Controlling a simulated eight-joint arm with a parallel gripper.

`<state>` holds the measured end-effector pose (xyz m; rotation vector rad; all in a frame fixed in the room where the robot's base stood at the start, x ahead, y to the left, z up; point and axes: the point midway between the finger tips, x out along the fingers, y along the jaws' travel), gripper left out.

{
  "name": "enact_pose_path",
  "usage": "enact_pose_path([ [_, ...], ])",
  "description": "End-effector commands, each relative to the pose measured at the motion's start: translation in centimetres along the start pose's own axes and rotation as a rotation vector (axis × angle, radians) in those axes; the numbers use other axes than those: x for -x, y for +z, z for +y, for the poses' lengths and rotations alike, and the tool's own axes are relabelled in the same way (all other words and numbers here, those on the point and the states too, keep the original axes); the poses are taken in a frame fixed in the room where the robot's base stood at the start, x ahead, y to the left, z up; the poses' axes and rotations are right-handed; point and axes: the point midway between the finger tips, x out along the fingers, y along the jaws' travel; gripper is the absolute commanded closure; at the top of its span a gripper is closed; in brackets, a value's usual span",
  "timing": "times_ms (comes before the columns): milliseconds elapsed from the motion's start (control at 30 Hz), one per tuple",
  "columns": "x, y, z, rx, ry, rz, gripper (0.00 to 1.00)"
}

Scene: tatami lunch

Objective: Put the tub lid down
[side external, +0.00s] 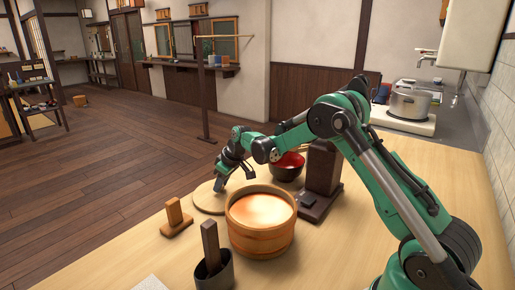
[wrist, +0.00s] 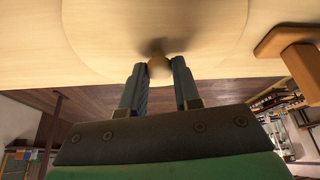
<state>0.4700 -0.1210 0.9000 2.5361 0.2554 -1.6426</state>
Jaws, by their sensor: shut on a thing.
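The tub lid (side external: 207,200) is a pale round wooden disc, low at the table's left edge, behind and left of the tub. In the wrist view the lid (wrist: 110,25) fills the upper middle, with its small knob between my fingertips. My gripper (side external: 221,186) is shut on that knob; both fingers of my gripper (wrist: 159,70) show in the wrist view. I cannot tell whether the lid touches the table. The round wooden tub (side external: 260,240) stands open on the table, its inside pale orange.
A wooden stand (side external: 176,222) is left of the tub, and also shows in the wrist view (wrist: 287,38). A dark cup with a paddle (side external: 213,270) stands in front. A red bowl (side external: 287,168) and a dark brown post (side external: 321,170) stand behind and right.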

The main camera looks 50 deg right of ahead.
Motion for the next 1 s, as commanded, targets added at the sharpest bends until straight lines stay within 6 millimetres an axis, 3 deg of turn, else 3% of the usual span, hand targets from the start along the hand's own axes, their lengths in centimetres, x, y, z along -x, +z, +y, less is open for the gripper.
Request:
enact_pose_path([
  [33,0.0,0.0,0.0,0.0,0.0,0.0,0.64],
  [100,0.0,0.0,0.0,0.0,0.0,0.0,0.44],
  [133,0.0,0.0,0.0,0.0,0.0,0.0,0.41],
  [533,0.7,-0.1,0.0,0.0,0.0,0.0,0.41],
  [667,2.4,-0.1,0.0,0.0,0.0,0.0,0.41],
  [1000,9.2,-0.1,0.0,-0.001,0.0,0.001,0.41],
])
